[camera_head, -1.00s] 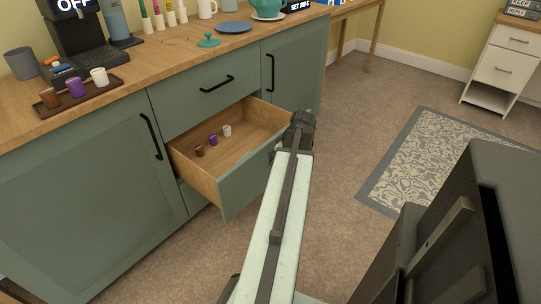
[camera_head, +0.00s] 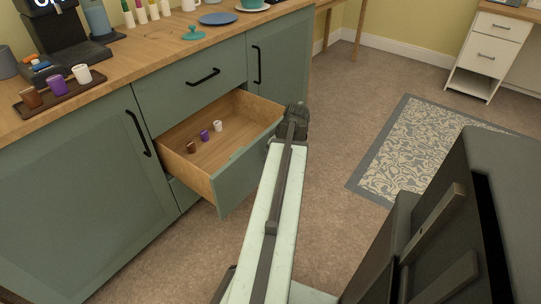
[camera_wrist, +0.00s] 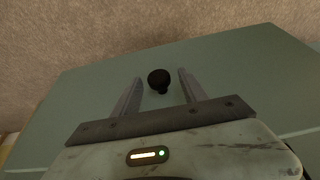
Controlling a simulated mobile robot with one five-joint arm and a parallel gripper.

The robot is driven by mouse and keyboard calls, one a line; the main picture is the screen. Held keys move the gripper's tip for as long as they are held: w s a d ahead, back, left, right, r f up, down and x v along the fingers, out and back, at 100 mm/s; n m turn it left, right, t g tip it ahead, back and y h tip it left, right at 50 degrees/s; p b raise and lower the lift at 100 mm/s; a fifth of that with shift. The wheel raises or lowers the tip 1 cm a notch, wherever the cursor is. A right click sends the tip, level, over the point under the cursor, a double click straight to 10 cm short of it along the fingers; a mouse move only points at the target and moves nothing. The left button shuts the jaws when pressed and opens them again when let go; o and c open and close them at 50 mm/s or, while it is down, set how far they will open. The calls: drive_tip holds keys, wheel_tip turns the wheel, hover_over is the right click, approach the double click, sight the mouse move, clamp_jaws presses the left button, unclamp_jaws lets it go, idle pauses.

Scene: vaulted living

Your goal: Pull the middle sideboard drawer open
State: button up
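The middle sideboard drawer (camera_head: 238,178) stands pulled well out from the green sideboard (camera_head: 85,205) in the head view. Its wooden inside shows a brown, a purple and a white small cup. My gripper (camera_head: 296,110) is at the outer side of the drawer front, near its right end. In the wrist view the drawer front (camera_wrist: 235,75) fills most of the picture. A dark round knob (camera_wrist: 159,77) lies between my two fingers (camera_wrist: 159,92). The fingers are apart, with a gap on each side of the knob.
Above is a closed drawer with a black bar handle (camera_head: 203,77). The wooden top holds a tray (camera_head: 50,100) with cups, a coffee machine and dishes. A patterned rug (camera_head: 425,150) lies on open carpet at right. A white cabinet (camera_head: 488,55) stands behind.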

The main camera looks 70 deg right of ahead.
drive_tip(key=p+v, duration=0.7)
drive_tip(key=v, duration=0.1)
drive_tip(key=shift+f, duration=0.1)
